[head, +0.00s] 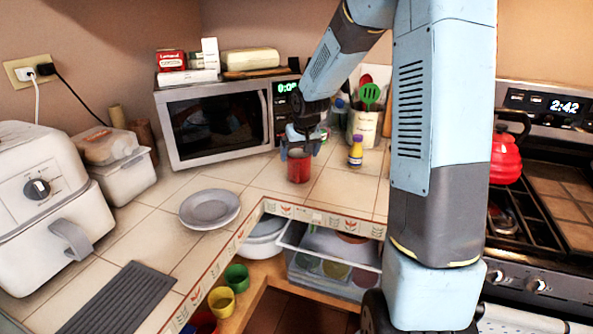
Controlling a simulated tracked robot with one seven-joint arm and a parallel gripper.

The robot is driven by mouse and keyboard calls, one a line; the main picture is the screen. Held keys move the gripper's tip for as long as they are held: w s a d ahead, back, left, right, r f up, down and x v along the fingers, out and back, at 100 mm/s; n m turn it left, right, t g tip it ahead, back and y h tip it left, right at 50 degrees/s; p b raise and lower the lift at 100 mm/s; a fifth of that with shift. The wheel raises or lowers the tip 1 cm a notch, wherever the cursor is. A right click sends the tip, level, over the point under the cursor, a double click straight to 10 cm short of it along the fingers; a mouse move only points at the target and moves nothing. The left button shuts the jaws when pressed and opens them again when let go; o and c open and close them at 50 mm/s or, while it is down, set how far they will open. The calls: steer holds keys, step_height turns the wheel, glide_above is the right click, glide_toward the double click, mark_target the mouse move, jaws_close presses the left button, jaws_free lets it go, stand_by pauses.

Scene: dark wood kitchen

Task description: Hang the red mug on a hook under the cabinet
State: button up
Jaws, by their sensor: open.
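A red mug (299,169) stands upright on the tiled counter, in front of the microwave's right end. My gripper (300,150) points down at the mug's rim, with its fingers apart, one toward each side of the mug. I cannot tell whether the fingers touch it. The mug's handle cannot be made out. No hanging cabinet or hook can be made out in this view.
A microwave (220,122) with packages on top stands behind. Grey plates (209,208) lie at left. A green cup (237,277) and yellow cup (221,301) sit below the counter edge.

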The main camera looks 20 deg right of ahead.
steer(key=shift+x, duration=1.85)
steer(key=shift+d, duration=0.15)
steer(key=c, duration=1.1)
